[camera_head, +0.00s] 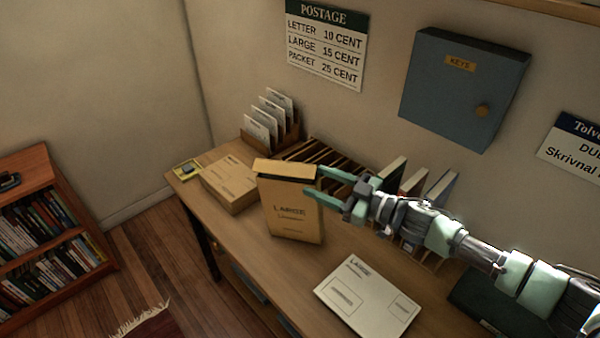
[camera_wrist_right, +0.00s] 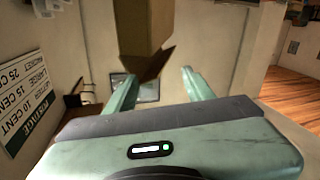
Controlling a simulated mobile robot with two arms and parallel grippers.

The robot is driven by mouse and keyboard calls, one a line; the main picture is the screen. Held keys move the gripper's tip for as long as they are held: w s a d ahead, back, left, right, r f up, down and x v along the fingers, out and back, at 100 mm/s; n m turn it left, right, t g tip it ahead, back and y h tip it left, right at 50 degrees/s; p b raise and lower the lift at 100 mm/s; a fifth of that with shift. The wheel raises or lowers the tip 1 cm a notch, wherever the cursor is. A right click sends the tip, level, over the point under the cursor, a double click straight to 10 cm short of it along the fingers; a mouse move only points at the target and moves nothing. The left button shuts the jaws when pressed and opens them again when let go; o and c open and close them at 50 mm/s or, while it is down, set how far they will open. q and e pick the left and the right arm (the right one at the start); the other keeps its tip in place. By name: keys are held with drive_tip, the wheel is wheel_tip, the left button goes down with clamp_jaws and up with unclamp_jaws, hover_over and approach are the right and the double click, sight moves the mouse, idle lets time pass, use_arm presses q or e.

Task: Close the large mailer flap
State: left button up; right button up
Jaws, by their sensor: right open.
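The large mailer (camera_head: 293,213) is a tan box marked LARGE, standing upright on the desk. Its flap (camera_head: 283,168) is at the top, with a dark strip just below it; the flap looks raised rather than flat. In the right wrist view the mailer (camera_wrist_right: 147,25) shows at the top, with a darker angled panel at its end. My right gripper (camera_head: 317,184) is open, its green fingers pointing left at the mailer's upper right edge. Its fingers (camera_wrist_right: 160,92) appear empty in the wrist view; contact with the mailer is unclear. My left gripper is not in view.
On the desk (camera_head: 262,272), a parcel (camera_head: 229,184) lies left of the mailer and a white LARGE envelope (camera_head: 367,294) lies in front. A letter rack (camera_head: 270,123) and upright books (camera_head: 412,185) stand behind. A blue key cabinet (camera_head: 462,90) hangs above.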

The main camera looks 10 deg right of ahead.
drive_tip(key=shift+v, duration=1.5)
drive_tip(key=shift+p, duration=0.4)
drive_tip(key=shift+s+d, duration=0.1)
drive_tip(key=b+v, duration=0.3)
drive_tip(key=v, duration=0.4)
drive_tip(key=shift+s+d, duration=0.2)
